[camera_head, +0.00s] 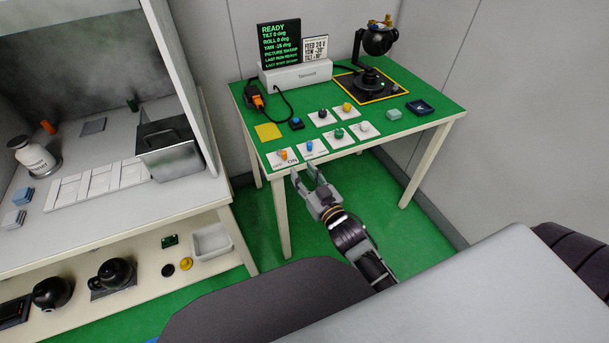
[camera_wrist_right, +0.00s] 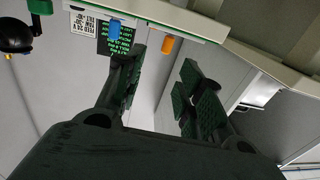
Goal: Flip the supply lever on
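An orange lever (camera_head: 283,155) stands on a white plate marked "OFF" and "ON" at the front left corner of the green table. A blue lever (camera_head: 309,146) stands on the plate to its right. I cannot read which one is labelled supply. My right gripper (camera_head: 306,175) is open and empty, just in front of the table edge and below these plates. In the right wrist view the two fingers are spread (camera_wrist_right: 163,72), with the orange lever (camera_wrist_right: 167,45) beyond the gap and the blue lever (camera_wrist_right: 114,30) left of it. My left gripper is out of view.
The green table (camera_head: 433,122) also holds several knob plates, a status screen (camera_head: 280,44) reading "READY" and a black gimbal camera (camera_head: 378,40). A white workbench (camera_head: 190,192) with a hood stands at left. Green floor is clear below the table.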

